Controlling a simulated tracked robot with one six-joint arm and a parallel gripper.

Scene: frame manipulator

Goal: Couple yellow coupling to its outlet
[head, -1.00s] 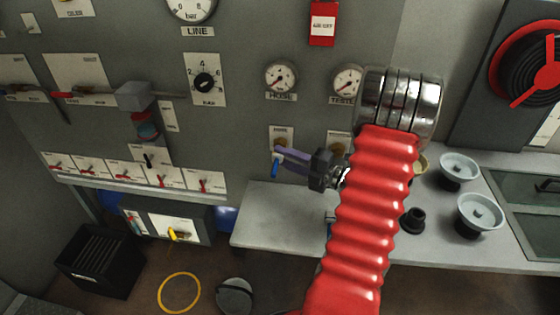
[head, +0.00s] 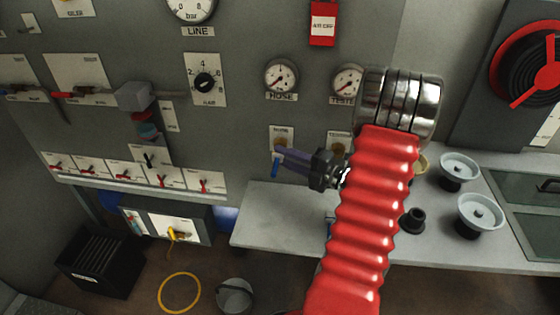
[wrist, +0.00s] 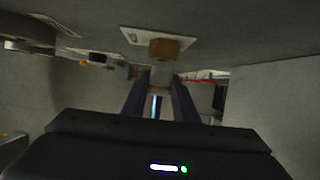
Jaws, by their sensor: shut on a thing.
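My gripper (head: 280,155) is at the grey panel, below the round gauge marked HOSE, its dark purple fingers pointing left. It is shut on a small coupling; a short blue piece (head: 276,167) hangs below the fingertips. In the wrist view the coupling (wrist: 159,76) sits between the two fingers, pale with a tan-yellow ring; its colour is hard to tell. A brass outlet (wrist: 164,48) on a white plate (wrist: 134,36) is just beyond it, seemingly apart from it. In the head view a labelled outlet plate (head: 281,131) is just above the fingertips.
My red ribbed arm hides part of the panel and bench. A second outlet plate (head: 338,138) is right of the gripper. The grey bench (head: 262,225) is below, with pale round dishes (head: 480,213) at right. A yellow ring (head: 179,293) and a bucket (head: 235,294) are on the floor.

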